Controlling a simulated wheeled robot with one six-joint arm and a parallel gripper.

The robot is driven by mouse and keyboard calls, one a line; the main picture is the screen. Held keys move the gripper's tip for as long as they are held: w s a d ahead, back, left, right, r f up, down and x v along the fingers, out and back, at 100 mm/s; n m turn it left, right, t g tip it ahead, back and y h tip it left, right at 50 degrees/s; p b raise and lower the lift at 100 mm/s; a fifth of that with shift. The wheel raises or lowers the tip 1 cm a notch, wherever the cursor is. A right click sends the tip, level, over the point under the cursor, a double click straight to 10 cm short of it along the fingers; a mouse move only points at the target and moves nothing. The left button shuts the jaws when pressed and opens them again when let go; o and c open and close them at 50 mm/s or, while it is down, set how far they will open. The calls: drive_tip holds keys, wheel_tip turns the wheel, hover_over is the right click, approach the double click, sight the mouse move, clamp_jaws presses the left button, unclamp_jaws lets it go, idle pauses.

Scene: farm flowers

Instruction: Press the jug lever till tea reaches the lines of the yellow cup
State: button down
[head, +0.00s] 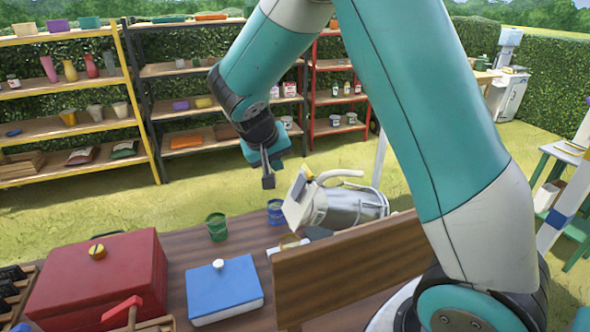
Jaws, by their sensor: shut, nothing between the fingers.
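A silver jug (350,208) with a pale handle shows right of centre, behind a wooden board, and looks tilted to the left. A pale flat piece and a small yellow part (307,172) are at its left end; I cannot tell which part is the lever.
A green cup (217,228) and a blue cup (275,211) stand on the wooden table. A red box (100,280) and a blue box (223,291) are at the front. The upright wooden board (350,270) blocks the front right. Shelves stand behind on the grass.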

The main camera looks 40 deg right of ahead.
sight(298, 182)
drive_tip(key=d+f+p, duration=0.3)
drive_tip(key=d+f, duration=0.1)
drive_tip(key=shift+d+f, duration=0.7)
drive_tip(key=shift+a, duration=0.15)
